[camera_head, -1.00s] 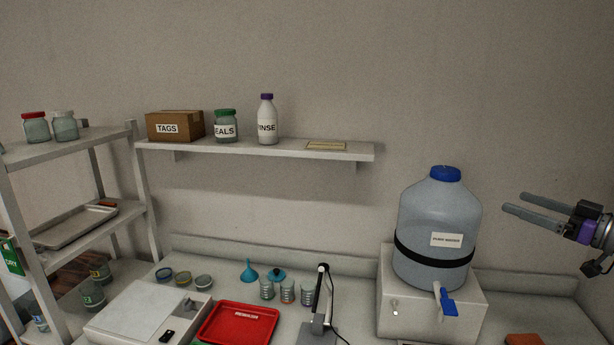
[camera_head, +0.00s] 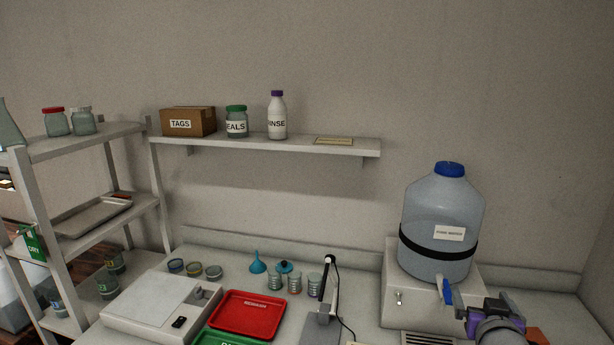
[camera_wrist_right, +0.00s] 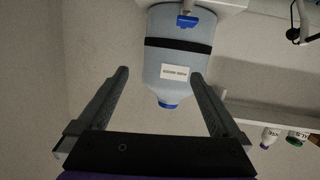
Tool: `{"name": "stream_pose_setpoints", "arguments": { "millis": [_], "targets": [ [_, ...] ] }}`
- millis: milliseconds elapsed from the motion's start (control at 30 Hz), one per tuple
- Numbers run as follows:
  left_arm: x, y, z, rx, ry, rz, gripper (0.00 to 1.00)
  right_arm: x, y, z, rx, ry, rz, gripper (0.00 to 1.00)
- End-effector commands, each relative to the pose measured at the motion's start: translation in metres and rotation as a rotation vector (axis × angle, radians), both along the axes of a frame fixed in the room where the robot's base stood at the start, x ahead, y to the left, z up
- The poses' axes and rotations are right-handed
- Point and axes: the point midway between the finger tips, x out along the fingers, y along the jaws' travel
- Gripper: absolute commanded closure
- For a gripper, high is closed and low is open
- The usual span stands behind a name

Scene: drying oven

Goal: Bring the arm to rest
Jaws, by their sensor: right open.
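My right gripper (camera_head: 484,310) is low at the right in the head view, in front of the water jug's stand. In the right wrist view its two fingers (camera_wrist_right: 160,76) are spread apart with nothing between them. The blue-capped water jug (camera_head: 436,215) stands beyond it; the jug (camera_wrist_right: 178,60) appears upside down ahead of the fingers in the wrist view. I cannot tell the exact gap between gripper and jug. My left gripper is not in view.
The jug's white stand (camera_head: 398,285) has a blue tap (camera_head: 446,291) above it. A wall shelf (camera_head: 300,146) carries a box and bottles. A rack (camera_head: 90,228) stands left. A red tray (camera_head: 248,315), a white device (camera_head: 150,305) and small jars cover the bench.

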Motion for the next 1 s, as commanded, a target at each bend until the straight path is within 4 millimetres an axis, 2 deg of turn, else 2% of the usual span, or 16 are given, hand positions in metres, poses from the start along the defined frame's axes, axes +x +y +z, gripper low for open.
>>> {"name": "stream_pose_setpoints", "arguments": {
  "millis": [33,200,300,400,500,600,700,1000],
  "targets": [
    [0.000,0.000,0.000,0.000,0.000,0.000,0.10,-0.020,0.018,-0.031,0.026,0.084,0.003,0.00],
    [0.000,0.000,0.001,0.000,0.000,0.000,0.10,-0.092,0.072,-0.126,0.099,0.380,0.059,0.00],
    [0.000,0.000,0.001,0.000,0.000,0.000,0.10,-0.136,0.104,-0.174,0.134,0.540,0.127,0.00],
    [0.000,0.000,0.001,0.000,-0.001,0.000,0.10,-0.174,0.130,-0.210,0.160,0.670,0.201,0.00],
    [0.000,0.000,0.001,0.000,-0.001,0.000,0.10,-0.203,0.148,-0.233,0.177,0.761,0.263,0.00],
    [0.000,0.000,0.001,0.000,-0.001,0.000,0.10,-0.219,0.159,-0.245,0.186,0.813,0.299,0.00],
    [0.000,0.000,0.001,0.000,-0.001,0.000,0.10,-0.225,0.162,-0.249,0.189,0.832,0.314,0.00],
    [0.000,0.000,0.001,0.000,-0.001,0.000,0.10,-0.225,0.162,-0.249,0.189,0.832,0.312,0.00]
  ]
}}
